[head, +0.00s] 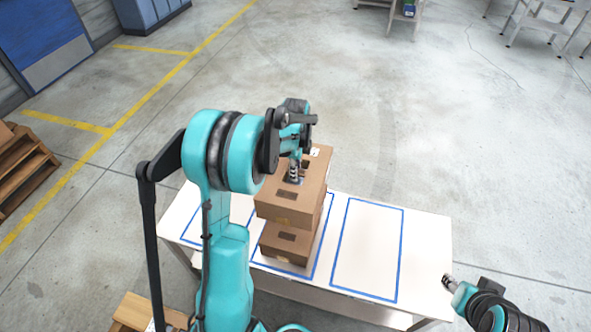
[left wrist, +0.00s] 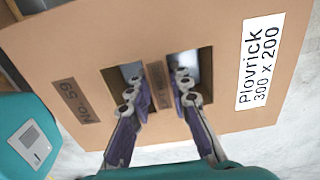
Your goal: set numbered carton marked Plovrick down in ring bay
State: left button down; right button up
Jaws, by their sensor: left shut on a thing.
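The brown carton marked Plovrick (left wrist: 215,110) fills the left wrist view, with a white label and a dark tag that seems to read No 59. My left gripper (left wrist: 158,88) has its fingers in the carton's two slots, shut on the strip between them. In the head view this carton (head: 276,208) is over the table, partly hidden by my left gripper (head: 296,172). It overlaps a lower carton (head: 285,256); I cannot tell whether they touch. No ring mark shows on the table. My right gripper (head: 448,281) is at the lower right, away from the cartons.
The white table (head: 428,250) has blue-outlined bays. The right bay (head: 366,250) is empty; the lower carton stands in the middle bay (head: 318,266); my left arm covers part of the left bay.

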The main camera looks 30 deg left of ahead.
pick_arm(q)
jog(key=shift+f, duration=0.35)
jog(key=shift+f, duration=0.2)
jog(key=shift+a+f+b, duration=0.1)
jog(key=shift+f+b, duration=0.6)
jog(key=shift+b, duration=0.15)
jog(key=shift+f, duration=0.15)
notch_tip(320, 180, down, 11)
jog(key=b, duration=0.9)
jog(key=shift+f, duration=0.15)
dwell(0.4)
jog(key=shift+f, duration=0.25)
dwell(0.4)
jog(key=c, duration=1.3)
grip_release()
jog(key=shift+r, duration=0.1)
